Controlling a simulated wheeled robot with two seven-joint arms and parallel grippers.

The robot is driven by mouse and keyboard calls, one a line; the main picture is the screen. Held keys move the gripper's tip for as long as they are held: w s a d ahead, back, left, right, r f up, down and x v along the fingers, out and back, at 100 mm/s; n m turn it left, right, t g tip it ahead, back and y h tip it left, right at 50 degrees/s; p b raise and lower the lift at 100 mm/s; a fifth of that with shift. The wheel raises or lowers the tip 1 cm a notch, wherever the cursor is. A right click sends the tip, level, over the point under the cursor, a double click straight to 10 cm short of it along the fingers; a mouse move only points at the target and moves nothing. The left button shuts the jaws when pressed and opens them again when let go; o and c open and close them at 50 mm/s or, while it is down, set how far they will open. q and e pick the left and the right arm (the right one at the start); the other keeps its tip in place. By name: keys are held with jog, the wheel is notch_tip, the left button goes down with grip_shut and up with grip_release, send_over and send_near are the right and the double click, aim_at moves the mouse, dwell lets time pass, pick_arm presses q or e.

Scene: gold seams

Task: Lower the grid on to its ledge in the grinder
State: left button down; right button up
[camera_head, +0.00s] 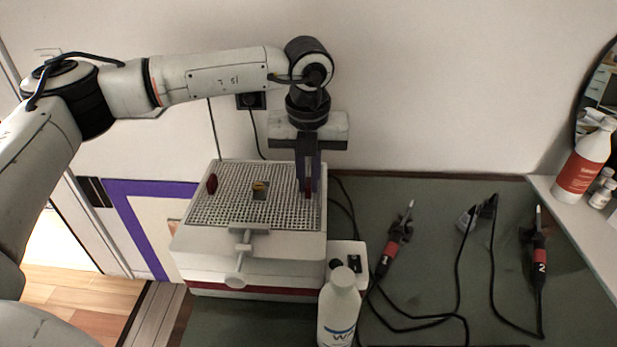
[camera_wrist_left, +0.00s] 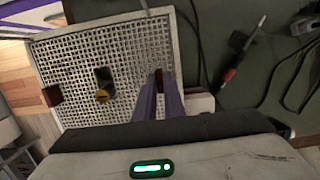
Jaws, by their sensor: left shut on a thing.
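The grid (camera_head: 232,207) is a pale mesh panel at the top of the white box-shaped grinder (camera_head: 200,243), inside its rim. It also shows in the wrist view (camera_wrist_left: 90,60). A dark red tab (camera_head: 211,184) stands at its left side. My left gripper (camera_head: 308,190) points down at the grid's right side, its purple fingers shut on a second red tab there, mostly hidden by them. The fingers also show in the wrist view (camera_wrist_left: 160,82). I cannot tell whether the grid touches its ledge, which is hidden. My right gripper is out of view.
A brass-coloured grinding bit (camera_head: 259,187) stands in the grid's opening. A white bottle (camera_head: 339,308) stands close in front of the grinder. Two corded pens (camera_head: 391,250) (camera_head: 539,252) lie on the green mat (camera_head: 430,208) to the right. A wall is behind.

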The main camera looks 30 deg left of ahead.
pick_arm(q)
jog(key=shift+f, duration=0.1)
jog(key=c, duration=1.8)
grip_release()
jog(key=shift+o, duration=0.2)
jog(key=shift+r+p, duration=1.95)
jog(key=shift+r, duration=1.6)
